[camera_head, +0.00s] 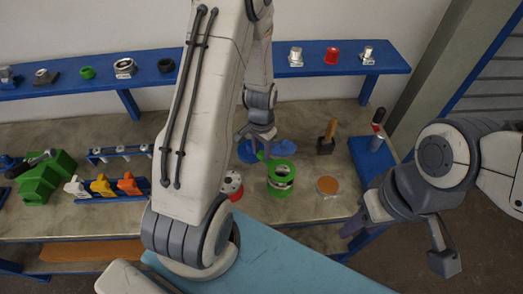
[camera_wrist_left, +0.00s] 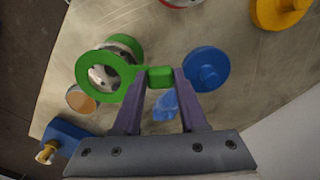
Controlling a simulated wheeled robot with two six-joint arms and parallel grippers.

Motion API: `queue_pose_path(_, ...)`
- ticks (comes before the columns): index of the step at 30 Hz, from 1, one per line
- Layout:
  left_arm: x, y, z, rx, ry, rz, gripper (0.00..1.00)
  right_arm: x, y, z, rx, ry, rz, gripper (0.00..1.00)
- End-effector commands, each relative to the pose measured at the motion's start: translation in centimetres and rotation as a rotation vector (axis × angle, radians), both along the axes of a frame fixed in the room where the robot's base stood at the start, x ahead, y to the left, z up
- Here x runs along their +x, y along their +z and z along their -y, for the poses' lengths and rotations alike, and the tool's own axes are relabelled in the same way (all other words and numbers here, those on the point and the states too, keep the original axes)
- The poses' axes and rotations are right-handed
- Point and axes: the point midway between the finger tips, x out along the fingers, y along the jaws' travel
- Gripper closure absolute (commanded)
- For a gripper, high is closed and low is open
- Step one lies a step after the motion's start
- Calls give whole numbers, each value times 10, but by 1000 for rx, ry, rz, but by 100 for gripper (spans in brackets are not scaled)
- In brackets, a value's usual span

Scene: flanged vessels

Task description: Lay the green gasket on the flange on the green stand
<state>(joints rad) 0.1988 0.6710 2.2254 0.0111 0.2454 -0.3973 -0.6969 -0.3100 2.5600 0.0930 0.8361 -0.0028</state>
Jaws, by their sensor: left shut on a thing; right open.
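The green gasket (camera_wrist_left: 133,91) is a flat ring with a tab. My left gripper (camera_wrist_left: 159,78) is shut on that tab. In the head view the gasket (camera_head: 283,165) shows over the green stand (camera_head: 281,192), with my left gripper (camera_head: 262,152) behind and to its left. In the left wrist view the metal flange (camera_wrist_left: 102,76) shows through the ring, and part of the green stand (camera_wrist_left: 125,41) shows beyond it. The ring looks off-centre there; I cannot tell whether it touches the flange. My right gripper (camera_head: 352,228) is open, away at the right near the bench edge.
A red flanged vessel (camera_head: 232,187) stands close left of the green stand. A blue vessel (camera_wrist_left: 207,68) and a blue piece (camera_head: 285,147) lie behind it. An orange-brown disc (camera_head: 327,186) and a dark wooden-handled block (camera_head: 326,142) are to the right.

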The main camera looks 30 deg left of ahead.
Motion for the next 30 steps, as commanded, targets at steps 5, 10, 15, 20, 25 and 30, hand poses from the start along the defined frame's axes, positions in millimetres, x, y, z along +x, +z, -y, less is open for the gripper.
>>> queue_pose_path(5,0,-7,0,0,0,0,98,0,-6,0,0,0,0,50)
queue_pose_path(10,0,-12,0,0,0,0,98,0,-9,0,0,0,0,50)
queue_pose_path(15,0,-17,0,0,0,0,98,0,-13,0,0,0,0,50)
queue_pose_path(20,0,-22,0,0,0,0,98,0,-17,0,0,0,0,50)
queue_pose_path(25,0,-27,0,0,0,0,98,0,-21,0,0,0,0,50)
queue_pose_path(30,0,-32,0,0,0,0,98,0,-25,0,0,0,0,50)
